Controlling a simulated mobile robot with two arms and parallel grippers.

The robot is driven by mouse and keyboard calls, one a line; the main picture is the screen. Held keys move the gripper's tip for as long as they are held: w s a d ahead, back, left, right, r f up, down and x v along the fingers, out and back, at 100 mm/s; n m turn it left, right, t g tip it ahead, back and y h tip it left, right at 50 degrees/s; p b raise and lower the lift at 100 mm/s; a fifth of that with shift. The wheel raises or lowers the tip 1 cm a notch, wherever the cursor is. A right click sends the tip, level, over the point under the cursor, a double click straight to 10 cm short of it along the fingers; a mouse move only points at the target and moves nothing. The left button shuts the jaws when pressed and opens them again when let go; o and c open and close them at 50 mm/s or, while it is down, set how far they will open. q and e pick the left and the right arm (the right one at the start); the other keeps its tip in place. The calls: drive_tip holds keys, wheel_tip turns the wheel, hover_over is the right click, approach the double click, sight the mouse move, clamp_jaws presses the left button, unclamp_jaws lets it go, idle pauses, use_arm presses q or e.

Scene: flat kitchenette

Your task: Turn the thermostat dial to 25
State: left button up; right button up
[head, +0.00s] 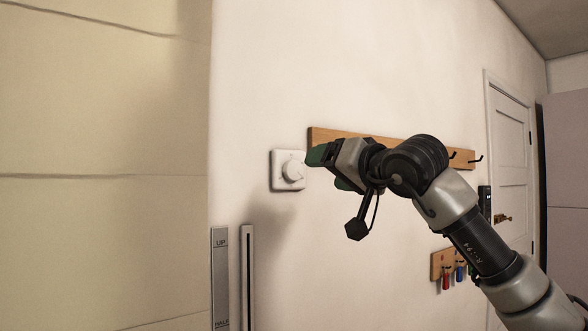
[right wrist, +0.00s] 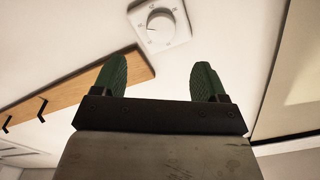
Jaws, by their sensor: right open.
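The thermostat is a white square plate (head: 277,182) on the wall, left of centre in the head view, with a round white dial (head: 293,170) on it. In the right wrist view the dial (right wrist: 161,27) shows at the top, with marks around it too small to read. My right gripper (head: 325,168) is just right of the thermostat in the head view. Its green fingers are apart with nothing between them in the right wrist view (right wrist: 162,78), and the dial lies beyond their tips, apart from them. My left gripper is not in view.
A wooden rail with black hooks (head: 400,146) runs along the wall behind my right arm. A smaller key board (head: 438,265) hangs lower right. An UP/HALF marked strip (head: 220,280) and a slotted strip (head: 247,280) are below the thermostat. A white door (head: 510,150) stands at right.

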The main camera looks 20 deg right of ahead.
sight(295, 171)
drive_tip(key=p+x, duration=0.2)
drive_tip(key=x, duration=0.3)
drive_tip(key=shift+w+a+r, duration=0.1)
drive_tip(key=shift+w+a, duration=0.05)
drive_tip(key=shift+a, duration=0.1)
drive_tip(key=p+x, duration=0.1)
drive_tip(key=x, duration=0.2)
drive_tip(key=shift+w, duration=0.25)
drive_tip(key=shift+w+f, duration=0.15)
drive_tip(key=shift+f, duration=0.1)
drive_tip(key=shift+w+a, duration=0.1)
drive_tip(key=shift+c, duration=0.5)
drive_tip(key=c, duration=0.8)
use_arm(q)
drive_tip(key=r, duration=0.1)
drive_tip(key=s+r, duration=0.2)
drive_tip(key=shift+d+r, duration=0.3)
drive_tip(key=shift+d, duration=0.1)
